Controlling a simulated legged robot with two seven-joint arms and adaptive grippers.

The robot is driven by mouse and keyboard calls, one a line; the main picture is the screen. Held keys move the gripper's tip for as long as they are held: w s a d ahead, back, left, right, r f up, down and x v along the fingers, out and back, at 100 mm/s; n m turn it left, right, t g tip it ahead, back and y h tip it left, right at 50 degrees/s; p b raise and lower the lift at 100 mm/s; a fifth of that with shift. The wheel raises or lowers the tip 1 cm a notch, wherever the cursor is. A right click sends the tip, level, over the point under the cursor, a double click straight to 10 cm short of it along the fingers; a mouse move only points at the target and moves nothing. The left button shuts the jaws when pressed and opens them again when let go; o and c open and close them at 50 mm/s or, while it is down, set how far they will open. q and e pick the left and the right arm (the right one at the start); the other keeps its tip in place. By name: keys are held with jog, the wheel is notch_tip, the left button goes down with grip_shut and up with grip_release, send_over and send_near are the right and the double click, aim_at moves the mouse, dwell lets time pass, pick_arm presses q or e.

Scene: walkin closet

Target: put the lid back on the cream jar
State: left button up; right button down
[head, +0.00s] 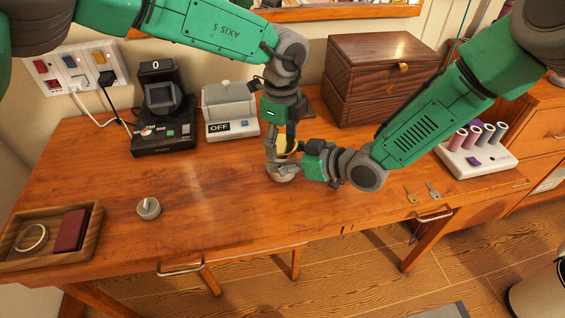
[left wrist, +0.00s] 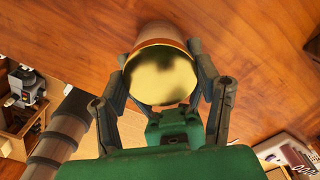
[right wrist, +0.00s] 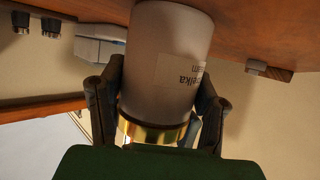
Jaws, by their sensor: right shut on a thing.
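The pale cream jar (head: 283,177) stands upright on the wooden desk, mostly hidden by my grippers in the head view. In the right wrist view the jar (right wrist: 170,50) shows a printed label. The gold lid (left wrist: 160,75) sits at the jar's mouth; its gold band (right wrist: 155,132) meets the jar body with no gap that I can see. My right gripper (right wrist: 162,78) is shut on the jar from the side. My left gripper (left wrist: 163,72) points down from above, its fingers open on either side of the lid.
A grey knob-like item (head: 148,208) and a wooden tray (head: 75,250) with a ring and a dark red item are at left. Behind stand a black device (head: 163,135), a grey box (head: 232,125) and a wooden chest (head: 372,105). Keys (head: 411,194) lie right. The front middle is clear.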

pick_arm(q)
jog(key=m, duration=0.3)
jog(key=shift+m, duration=0.4)
jog(key=m, duration=0.5)
jog(key=shift+d, duration=0.1)
jog(key=m, duration=0.4)
jog(key=shift+w+m, duration=0.1)
jog(key=shift+m, duration=0.2)
jog(key=m, duration=0.4)
jog(key=shift+m, duration=0.3)
jog(key=m, duration=0.4)
jog(key=shift+m, duration=0.3)
pick_arm(e)
jog(key=shift+s, duration=0.1)
pick_arm(q)
jog(key=m, duration=0.4)
pick_arm(e)
jog(key=shift+a, duration=0.1)
pick_arm(q)
jog(key=m, duration=0.9)
jog(key=shift+w, duration=0.1)
jog(key=o, duration=1.4)
jog(key=shift+c, duration=0.2)
notch_tip(320, 180, up, 12)
